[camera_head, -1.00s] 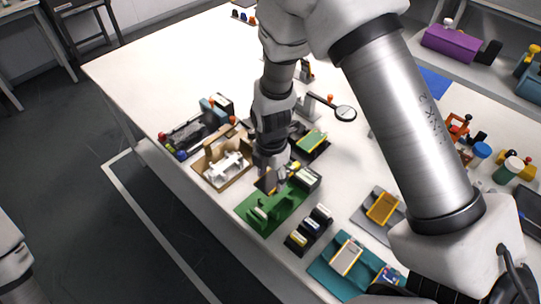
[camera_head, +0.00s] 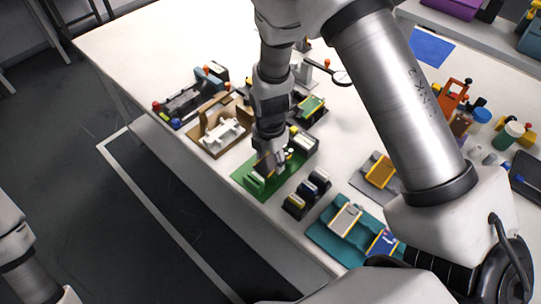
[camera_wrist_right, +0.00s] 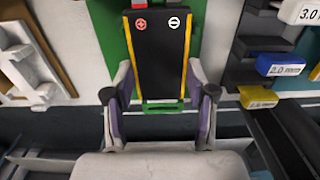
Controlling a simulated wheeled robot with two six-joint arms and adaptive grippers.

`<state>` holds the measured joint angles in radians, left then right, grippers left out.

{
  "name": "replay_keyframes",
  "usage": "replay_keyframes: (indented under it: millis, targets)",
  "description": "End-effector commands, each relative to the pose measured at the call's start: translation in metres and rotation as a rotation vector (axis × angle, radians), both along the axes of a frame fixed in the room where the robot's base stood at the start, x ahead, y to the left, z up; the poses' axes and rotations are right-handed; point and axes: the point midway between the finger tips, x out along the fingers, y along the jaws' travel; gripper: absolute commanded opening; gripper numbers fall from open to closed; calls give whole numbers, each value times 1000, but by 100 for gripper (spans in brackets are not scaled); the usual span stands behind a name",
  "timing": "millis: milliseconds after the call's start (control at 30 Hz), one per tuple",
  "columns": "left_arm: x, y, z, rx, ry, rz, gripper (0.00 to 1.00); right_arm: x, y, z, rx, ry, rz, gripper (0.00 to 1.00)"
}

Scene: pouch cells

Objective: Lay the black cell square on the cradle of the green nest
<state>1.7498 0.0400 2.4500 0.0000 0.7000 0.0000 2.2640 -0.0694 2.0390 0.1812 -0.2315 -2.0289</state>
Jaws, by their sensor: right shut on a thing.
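The green nest (camera_head: 240,185) lies near the table's front edge in the head view. Its green plate also shows behind the cell in the wrist view (camera_wrist_right: 105,38). The black cell (camera_wrist_right: 157,62) has yellow edges, a red plus mark and a white minus mark. My right gripper (camera_wrist_right: 160,95) is shut on it, with one finger at each long side. In the head view my right gripper (camera_head: 270,164) is over the nest. The cradle is mostly hidden by the cell and gripper, and I cannot tell whether the cell touches it. My left gripper is out of view.
A brown tray with a white fixture (camera_head: 222,133) stands left of the nest. A dark holder of labelled blocks (camera_head: 306,193) stands close on its right. A teal tray (camera_head: 325,232) and a grey tray (camera_head: 362,185) lie further right.

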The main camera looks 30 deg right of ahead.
Motion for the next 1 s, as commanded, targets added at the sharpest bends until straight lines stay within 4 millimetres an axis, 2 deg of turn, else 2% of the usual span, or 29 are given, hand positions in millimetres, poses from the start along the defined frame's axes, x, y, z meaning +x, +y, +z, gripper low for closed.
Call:
replay_keyframes:
  millis: [100, 333, 367, 400, 433, 767, 1000]
  targets:
    - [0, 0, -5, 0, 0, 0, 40, 0, 0, -6, 0, 0, 0, 25]
    - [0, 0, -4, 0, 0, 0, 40, 0, 0, -6, 0, 0, 0, 25]
    - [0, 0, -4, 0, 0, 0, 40, 0, 0, -6, 0, 0, 0, 63]
    - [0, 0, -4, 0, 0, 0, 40, 0, 0, -6, 0, 0, 0, 77]
    - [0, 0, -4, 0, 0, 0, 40, 0, 0, -6, 0, 0, 0, 85]
    - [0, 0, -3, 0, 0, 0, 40, 0, 0, -4, 0, 0, 0, 85]
    - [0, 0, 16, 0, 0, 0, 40, 0, 0, 18, -1, -1, 0, 85]
